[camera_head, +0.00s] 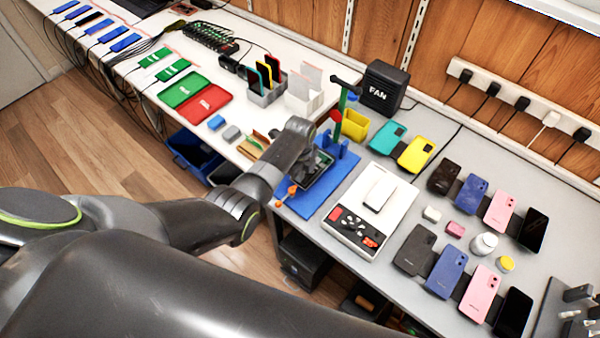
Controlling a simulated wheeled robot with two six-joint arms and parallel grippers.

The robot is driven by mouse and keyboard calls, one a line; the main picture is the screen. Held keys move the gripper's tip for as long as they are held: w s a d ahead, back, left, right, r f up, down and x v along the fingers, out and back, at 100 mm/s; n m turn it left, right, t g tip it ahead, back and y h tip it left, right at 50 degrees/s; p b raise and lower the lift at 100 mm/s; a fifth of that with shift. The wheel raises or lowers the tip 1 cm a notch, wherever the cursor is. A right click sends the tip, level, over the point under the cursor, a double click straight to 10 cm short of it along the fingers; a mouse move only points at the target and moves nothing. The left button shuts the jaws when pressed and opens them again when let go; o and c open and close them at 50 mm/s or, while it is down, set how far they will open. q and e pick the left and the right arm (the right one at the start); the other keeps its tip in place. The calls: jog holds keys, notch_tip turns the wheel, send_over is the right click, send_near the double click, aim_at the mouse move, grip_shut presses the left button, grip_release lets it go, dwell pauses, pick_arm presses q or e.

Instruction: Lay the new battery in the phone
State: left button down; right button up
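A dark phone (319,171) lies on the blue mat (322,203) near the middle of the picture. Its inside is too small and too covered to make out. My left arm reaches in from the left, and its end with the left gripper (308,155) is over the phone's left side, pointing down. The wrist hides the fingers, so I cannot tell whether they are open or shut, or whether they hold anything. I cannot pick out the new battery with certainty. My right gripper is not in view.
A blue stand (341,146) with a green post is close behind the phone. A white tool case (341,228) stands right of the mat, with several phones beyond it. Red (208,104) and green trays lie back left. A black fan box (382,88) stands behind.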

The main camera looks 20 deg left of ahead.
pick_arm(q)
jog(key=shift+f, duration=0.1)
dwell(0.3)
jog(key=c, duration=1.2)
grip_release()
jog(key=shift+r+p, duration=0.65)
jog(key=shift+p, duration=0.2)
notch_tip(320, 180, up, 5)
jog(key=p, duration=0.5)
jog(key=shift+r, duration=0.95)
